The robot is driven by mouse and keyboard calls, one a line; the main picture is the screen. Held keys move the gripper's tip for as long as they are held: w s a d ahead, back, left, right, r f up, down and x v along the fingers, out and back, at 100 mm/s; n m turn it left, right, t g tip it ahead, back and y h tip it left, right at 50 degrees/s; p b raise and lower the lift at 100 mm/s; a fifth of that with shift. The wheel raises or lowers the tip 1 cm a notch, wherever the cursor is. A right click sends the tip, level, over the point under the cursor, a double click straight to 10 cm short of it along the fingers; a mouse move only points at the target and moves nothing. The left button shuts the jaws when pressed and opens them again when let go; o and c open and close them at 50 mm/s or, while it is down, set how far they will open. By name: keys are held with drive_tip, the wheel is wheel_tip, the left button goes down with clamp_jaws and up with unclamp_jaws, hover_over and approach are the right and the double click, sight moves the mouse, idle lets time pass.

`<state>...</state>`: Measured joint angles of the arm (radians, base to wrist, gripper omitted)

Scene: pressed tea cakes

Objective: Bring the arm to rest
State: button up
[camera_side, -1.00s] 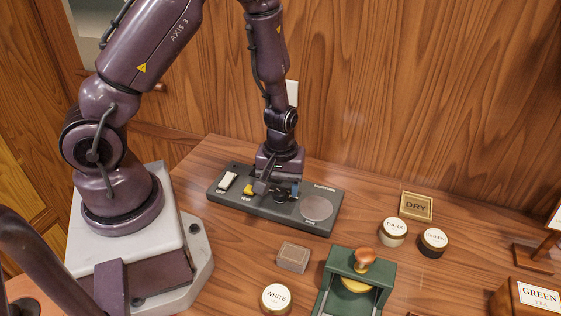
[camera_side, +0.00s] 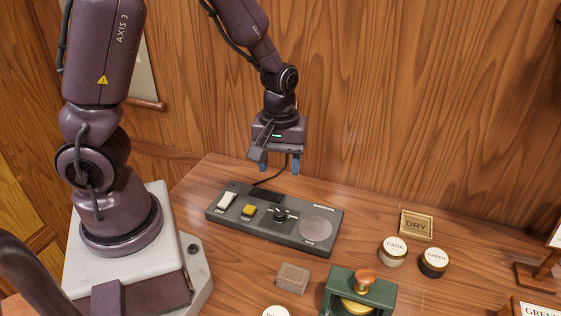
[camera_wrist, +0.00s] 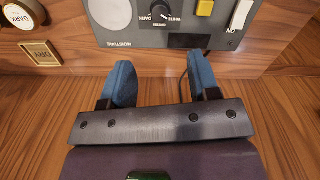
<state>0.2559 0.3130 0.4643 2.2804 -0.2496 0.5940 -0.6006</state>
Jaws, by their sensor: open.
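My gripper (camera_side: 280,165) hangs in the air above the back edge of the dark control panel (camera_side: 258,226), apart from it. Its two blue fingers are spread with nothing between them. In the wrist view my gripper (camera_wrist: 160,85) shows both fingertips well apart, with bare wood between them. The panel (camera_wrist: 130,38) carries a white switch (camera_side: 227,201), a yellow button (camera_side: 249,210), a black knob (camera_side: 280,215) and a round grey disc (camera_side: 316,229).
A green press (camera_side: 340,293) with a wooden knob stands at the front right. A small brownish block (camera_side: 292,278) lies beside it. A wood-panelled wall rises behind the table.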

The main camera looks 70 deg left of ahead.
drive_tip(key=s+d+r+m+t, duration=0.2)
drive_tip(key=s+r+m, duration=0.3)
drive_tip(key=r, duration=0.4)
drive_tip(key=s+d+r+m+t, duration=0.3)
drive_tip(key=r+m, duration=0.3)
drive_tip(key=r, duration=0.3)
drive_tip(key=shift+s+r+t, duration=0.3)
drive_tip(key=shift+s+r, duration=0.1)
drive_tip(key=shift+s, duration=0.45)
